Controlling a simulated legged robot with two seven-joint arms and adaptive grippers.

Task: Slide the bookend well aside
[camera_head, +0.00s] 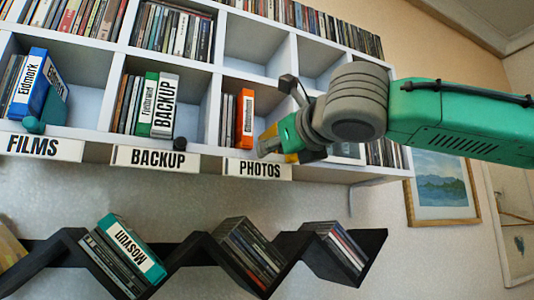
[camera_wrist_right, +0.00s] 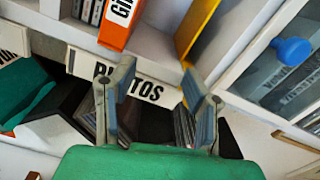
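A yellow bookend plate (camera_wrist_right: 196,28) stands in the PHOTOS compartment in the right wrist view, apart from the orange case (camera_wrist_right: 120,20) to its left. In the head view yellow (camera_head: 268,137) shows beside my right gripper (camera_head: 284,143), which covers much of that spot. The orange case (camera_head: 245,119) stands left of it above the PHOTOS label (camera_head: 258,169). In the wrist view my right gripper (camera_wrist_right: 157,78) has its two fingers spread, with nothing between them, just below the bookend and in front of the label. My left gripper is not in view.
A glass door with a blue knob (camera_wrist_right: 292,52) is close on the right in the wrist view. The BACKUP compartment with its cases (camera_head: 163,105) is to the left. A black zigzag shelf (camera_head: 290,248) with discs hangs below.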

